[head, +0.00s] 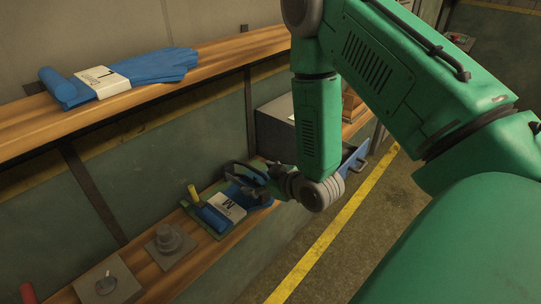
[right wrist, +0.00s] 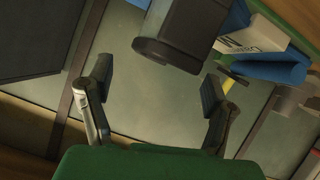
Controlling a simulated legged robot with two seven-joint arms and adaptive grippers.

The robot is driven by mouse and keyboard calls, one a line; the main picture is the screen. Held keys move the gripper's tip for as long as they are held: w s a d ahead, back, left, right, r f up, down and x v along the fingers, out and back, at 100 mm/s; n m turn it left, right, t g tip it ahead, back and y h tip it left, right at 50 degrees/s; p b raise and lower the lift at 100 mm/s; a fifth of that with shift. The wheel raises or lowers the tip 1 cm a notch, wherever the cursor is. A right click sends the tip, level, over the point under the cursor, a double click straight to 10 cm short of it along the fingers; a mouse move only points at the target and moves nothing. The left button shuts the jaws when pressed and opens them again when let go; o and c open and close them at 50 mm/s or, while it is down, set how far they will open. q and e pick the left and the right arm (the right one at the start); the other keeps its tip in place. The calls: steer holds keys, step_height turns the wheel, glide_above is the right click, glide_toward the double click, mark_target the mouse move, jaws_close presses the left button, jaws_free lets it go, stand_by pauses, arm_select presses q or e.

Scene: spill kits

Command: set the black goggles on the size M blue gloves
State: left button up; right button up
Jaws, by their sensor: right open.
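The size M blue gloves (head: 213,218) lie on the lower shelf, with a white band marked M around them. Their blue and white also show at the upper right of the right wrist view (right wrist: 275,70). The black goggles (head: 250,191) appear as a dark shape at the far end of these gloves; whether they rest on them is unclear. In the right wrist view a dark block, apparently the goggles (right wrist: 175,35), lies just beyond the fingertips. My right gripper (right wrist: 158,88) is open and empty, fingers wide apart. In the head view it (head: 262,180) is close beside the goggles, partly merging with them. My left gripper is out of view.
Blue gloves marked L (head: 150,67) lie on the upper shelf (head: 60,118), above the work area. A yellow cylinder (head: 192,193) stands by the M gloves on a green mat (head: 209,233). Grey plates with small items (head: 170,242) sit nearer. A grey cabinet (head: 272,128) stands behind.

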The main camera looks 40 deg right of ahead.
steer(key=v, duration=0.6)
steer(key=s+a+f+m+g, duration=0.1)
steer(key=s+a+f+g, duration=0.4)
steer(key=s+f, duration=0.4)
steer(key=s+a+f+m+g, duration=0.1)
steer(key=s+a+f+g, duration=0.5)
steer(key=s, duration=0.6)
step_height(320, 180, down, 3)
steer(key=shift+a+r+g+b, duration=0.15)
steer(key=shift+g+b, duration=0.15)
steer(key=shift+g, duration=0.2)
